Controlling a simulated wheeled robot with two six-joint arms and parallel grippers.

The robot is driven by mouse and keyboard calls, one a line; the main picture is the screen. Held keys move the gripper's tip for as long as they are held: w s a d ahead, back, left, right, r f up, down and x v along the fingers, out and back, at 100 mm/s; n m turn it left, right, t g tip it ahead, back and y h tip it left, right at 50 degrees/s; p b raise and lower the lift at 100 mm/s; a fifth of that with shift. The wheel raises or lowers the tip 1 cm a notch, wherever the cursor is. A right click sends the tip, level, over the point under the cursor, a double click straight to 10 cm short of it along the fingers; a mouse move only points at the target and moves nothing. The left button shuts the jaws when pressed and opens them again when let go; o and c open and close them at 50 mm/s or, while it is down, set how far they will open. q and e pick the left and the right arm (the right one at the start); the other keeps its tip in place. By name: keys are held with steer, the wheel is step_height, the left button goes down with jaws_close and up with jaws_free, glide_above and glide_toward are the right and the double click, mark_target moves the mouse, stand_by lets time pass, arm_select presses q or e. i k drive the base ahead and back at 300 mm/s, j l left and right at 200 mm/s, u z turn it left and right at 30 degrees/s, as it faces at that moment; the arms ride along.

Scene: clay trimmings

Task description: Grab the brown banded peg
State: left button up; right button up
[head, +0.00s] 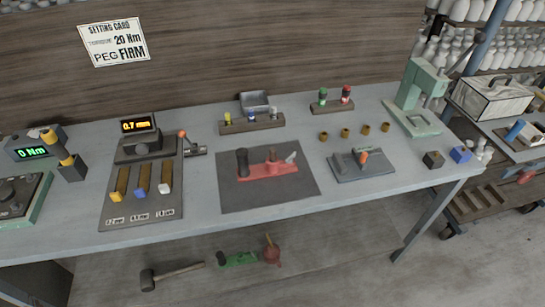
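No peg that is plainly brown with a band stands out in the head view. Several small brown cylinders stand in a row on the right half of the bench, among them a left one (323,136) and a right one (386,127); they are too small to show any band. A rack (252,124) at the back middle holds a yellow-topped peg (227,118), a blue-topped peg (252,116) and a pale-topped peg (274,113). Neither of my grippers is in view.
A dark mat (240,200) bears a red tool (267,170). A grey fixture (375,172) with an orange handle lies right of it. A green press (410,95) stands at the back right. A stand (327,106) holds green and red pieces.

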mark_target(271, 151)
steer(key=i+l+u, duration=0.2)
steer(key=l, duration=0.2)
steer(key=l+u, duration=0.2)
steer(key=l, duration=0.25)
steer(key=i+l+u, duration=0.2)
steer(key=l, duration=0.25)
steer(key=l+u, duration=0.15)
steer(key=l, duration=0.3)
